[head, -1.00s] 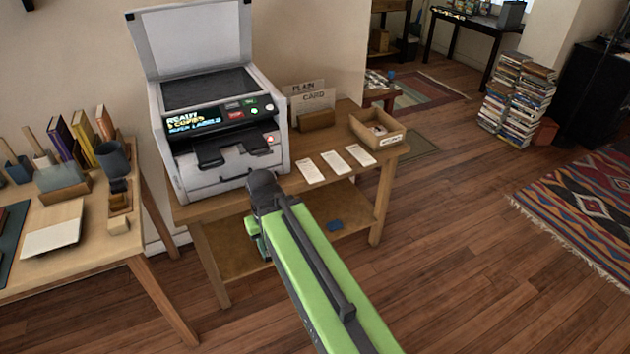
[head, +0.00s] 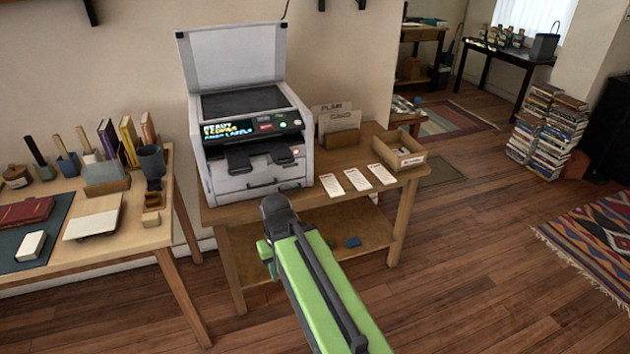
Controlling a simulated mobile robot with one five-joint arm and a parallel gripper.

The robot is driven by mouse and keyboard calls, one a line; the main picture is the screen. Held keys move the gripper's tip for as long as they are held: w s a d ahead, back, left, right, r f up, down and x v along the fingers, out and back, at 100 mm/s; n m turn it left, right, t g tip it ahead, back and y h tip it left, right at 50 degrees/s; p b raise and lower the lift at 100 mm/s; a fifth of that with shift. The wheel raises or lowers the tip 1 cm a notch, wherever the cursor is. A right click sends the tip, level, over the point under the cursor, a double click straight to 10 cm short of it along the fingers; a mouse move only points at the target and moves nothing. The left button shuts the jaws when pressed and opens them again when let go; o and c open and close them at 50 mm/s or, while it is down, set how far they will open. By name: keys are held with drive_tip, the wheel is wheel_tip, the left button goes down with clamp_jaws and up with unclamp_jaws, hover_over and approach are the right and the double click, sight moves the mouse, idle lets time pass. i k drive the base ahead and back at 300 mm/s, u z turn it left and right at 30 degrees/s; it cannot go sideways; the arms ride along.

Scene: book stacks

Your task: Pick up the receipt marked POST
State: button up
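Three white paper slips lie side by side on the front of the wooden table (head: 290,205), right of the printer: a left slip (head: 331,186), a middle slip (head: 356,180) and a right slip (head: 382,174). Their print is too small to read, so I cannot tell which is marked POST. My green and dark grey arm reaches up from the bottom of the view. Its far end, my gripper (head: 274,208), is in front of the table's front edge, left of the slips. The fingers cannot be made out.
A copier (head: 252,150) with its lid raised stands on the table. Behind the slips are a card holder (head: 341,140) and an open wooden box (head: 398,158). A blue item (head: 352,242) lies on the lower shelf. A desk (head: 130,235) stands at left.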

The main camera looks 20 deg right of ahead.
sight(333, 187)
drive_tip(key=u, duration=0.3)
drive_tip(key=i, duration=0.85)
drive_tip(key=u, duration=0.2)
